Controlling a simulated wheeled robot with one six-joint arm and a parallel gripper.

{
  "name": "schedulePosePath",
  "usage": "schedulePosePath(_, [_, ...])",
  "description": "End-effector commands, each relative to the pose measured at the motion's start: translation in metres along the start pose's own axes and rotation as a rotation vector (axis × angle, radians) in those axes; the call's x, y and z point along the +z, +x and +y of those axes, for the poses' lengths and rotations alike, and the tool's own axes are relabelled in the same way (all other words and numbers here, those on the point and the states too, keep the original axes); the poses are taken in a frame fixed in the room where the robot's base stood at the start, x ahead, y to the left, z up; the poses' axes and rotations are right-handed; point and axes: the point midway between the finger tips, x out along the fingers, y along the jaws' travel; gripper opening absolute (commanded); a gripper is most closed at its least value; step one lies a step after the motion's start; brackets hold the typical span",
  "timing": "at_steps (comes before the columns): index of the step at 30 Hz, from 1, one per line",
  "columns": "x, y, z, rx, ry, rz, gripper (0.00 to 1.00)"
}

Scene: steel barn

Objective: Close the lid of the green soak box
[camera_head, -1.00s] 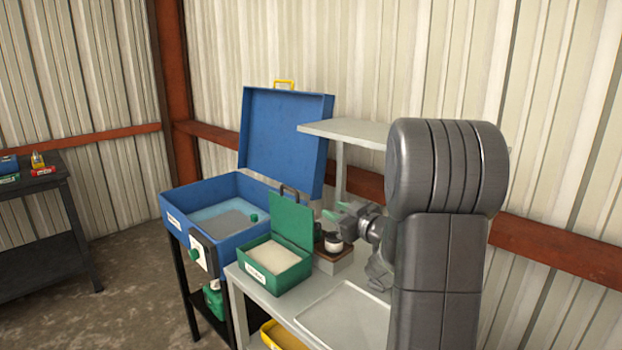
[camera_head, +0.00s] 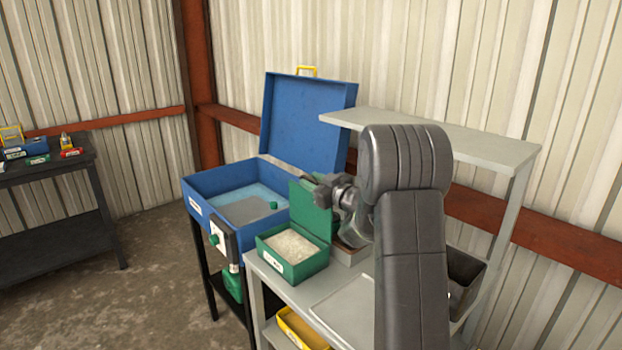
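The green soak box (camera_head: 293,268) sits on the left end of the grey bench, with pale contents showing inside. Its green lid (camera_head: 310,212) stands open, upright along the right side of the box. My gripper (camera_head: 318,188) is at the top of the lid, on its right side, partly overlapping it in the picture. The lid's dark handle is not clearly visible now. The fingers are small and partly hidden, so I cannot tell whether they are open or shut, or whether they touch the lid.
A large blue parts washer (camera_head: 197,187) with its lid raised stands just left of the bench. A grey shelf (camera_head: 450,142) overhangs the bench at the back. A yellow bin (camera_head: 300,330) is below the bench top. A dark table (camera_head: 50,172) stands at far left.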

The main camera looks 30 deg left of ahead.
Motion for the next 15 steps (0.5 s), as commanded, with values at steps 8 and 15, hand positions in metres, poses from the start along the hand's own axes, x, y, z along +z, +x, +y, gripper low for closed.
schedulePosePath(8, [0.0002, 0.0121, -0.0002, 0.000, 0.000, 0.000, 0.33])
schedulePosePath(15, [0.0003, 0.0117, 0.0000, 0.000, 0.000, 0.000, 0.19])
